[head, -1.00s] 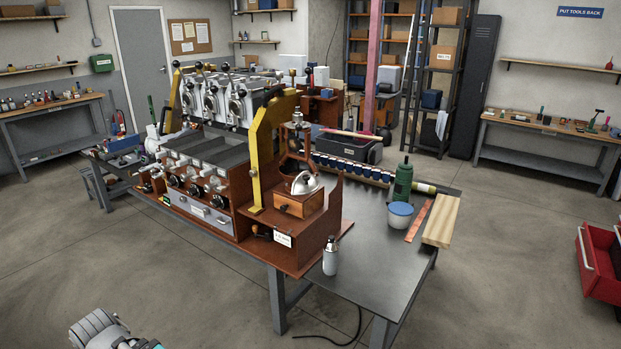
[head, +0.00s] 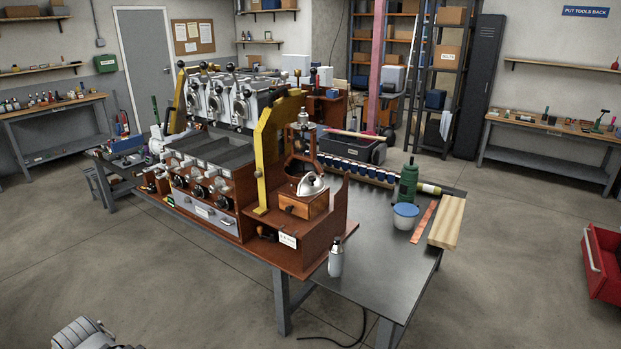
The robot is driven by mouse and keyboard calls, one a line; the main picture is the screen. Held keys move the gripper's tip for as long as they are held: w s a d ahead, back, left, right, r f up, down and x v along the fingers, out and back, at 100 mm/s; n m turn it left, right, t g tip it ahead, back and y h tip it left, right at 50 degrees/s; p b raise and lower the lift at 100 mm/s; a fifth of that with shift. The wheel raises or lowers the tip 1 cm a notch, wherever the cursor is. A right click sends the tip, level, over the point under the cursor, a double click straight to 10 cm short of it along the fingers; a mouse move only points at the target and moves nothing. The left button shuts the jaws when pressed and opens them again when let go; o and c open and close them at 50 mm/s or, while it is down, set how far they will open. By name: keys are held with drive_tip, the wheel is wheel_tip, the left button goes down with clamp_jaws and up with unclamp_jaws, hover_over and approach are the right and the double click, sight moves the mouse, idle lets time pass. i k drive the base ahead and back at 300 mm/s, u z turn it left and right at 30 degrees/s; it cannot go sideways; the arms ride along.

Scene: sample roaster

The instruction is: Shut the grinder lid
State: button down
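The grinder is a small wooden box (head: 303,204) with a rounded silver metal top (head: 312,184), standing on the right end of the brown wooden roaster cabinet. Its lid looks to be part of that silver top; its exact position is too small to tell. A grey piece of my arm (head: 84,334) shows at the bottom left edge, far from the grinder. My gripper's fingertips are not in the picture.
A yellow upright bracket (head: 263,150) stands just left of the grinder. A silver bottle (head: 335,256) stands in front, near the edge of the dark table (head: 385,280). A green bottle (head: 408,180), blue-topped tub (head: 405,216) and wooden block (head: 445,222) lie right.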

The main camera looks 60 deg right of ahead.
sight(309, 184)
drive_tip(key=u, duration=0.05)
drive_tip(key=i, duration=0.95)
drive_tip(key=z, duration=3.25)
